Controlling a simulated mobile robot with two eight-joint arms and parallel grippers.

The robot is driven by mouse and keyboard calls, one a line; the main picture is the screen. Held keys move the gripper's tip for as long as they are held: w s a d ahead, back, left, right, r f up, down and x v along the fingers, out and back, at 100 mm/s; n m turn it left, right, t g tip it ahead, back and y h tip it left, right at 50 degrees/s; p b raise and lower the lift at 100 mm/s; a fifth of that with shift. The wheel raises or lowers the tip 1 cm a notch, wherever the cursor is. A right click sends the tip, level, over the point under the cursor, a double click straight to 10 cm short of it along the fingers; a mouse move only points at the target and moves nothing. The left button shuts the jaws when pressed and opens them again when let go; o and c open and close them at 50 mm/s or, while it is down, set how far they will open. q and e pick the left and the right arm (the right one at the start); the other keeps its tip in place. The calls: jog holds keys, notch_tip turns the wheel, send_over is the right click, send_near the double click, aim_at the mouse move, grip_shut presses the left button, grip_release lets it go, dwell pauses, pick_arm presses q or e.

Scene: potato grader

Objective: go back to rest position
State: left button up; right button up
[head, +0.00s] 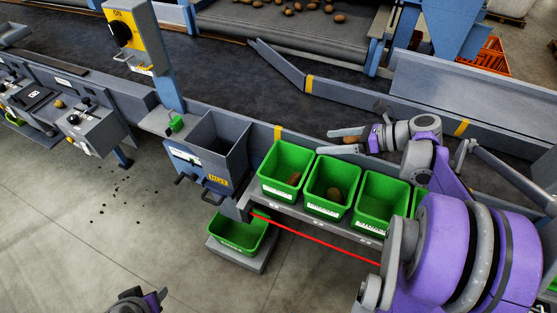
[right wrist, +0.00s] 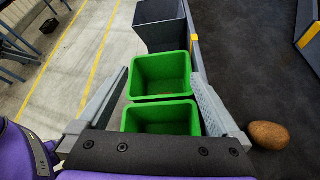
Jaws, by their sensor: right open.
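My right gripper (head: 333,141) is open, above the far side of the green crates, near the dark belt. In the right wrist view its two fingers (right wrist: 160,85) are spread with nothing between them at their level; two green crates (right wrist: 160,69) show below. A brown potato (right wrist: 268,135) lies on the belt outside the right-hand finger. A potato (head: 350,140) also shows by the fingers in the head view. My left gripper (head: 138,300) is partly in view at the bottom edge, low over the floor; its jaw opening cannot be made out.
Green crates stand in a row on a shelf along the belt (head: 235,75); the first (head: 267,180) and second (head: 314,200) hold potatoes. A grey hopper (head: 222,155) stands left of them. A lower green crate (head: 238,235) sits below. Open floor (head: 110,250) lies at left.

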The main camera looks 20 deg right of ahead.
jog(key=s+a+f+n+g+h, duration=0.2)
jog(key=a+n, duration=0.4)
jog(key=a, duration=0.1)
jog(key=s+a+f+n+g+h, duration=0.1)
jog(key=s+a+f+n+g, duration=0.15)
jog(key=a+n, duration=0.35)
jog(key=s+a+f+n+h+p, duration=0.1)
jog(key=s+a+f+n+h, duration=0.1)
jog(key=n, duration=0.7)
jog(key=s+a+f+n+h, duration=0.1)
jog(key=s+a+n+h, duration=0.2)
jog(key=s+n, duration=0.4)
jog(key=shift+s+f+n+t+h+p, duration=0.15)
jog(key=shift+f+n+t+h+p, duration=0.3)
jog(key=shift+n, duration=0.65)
jog(key=shift+c, duration=0.2)
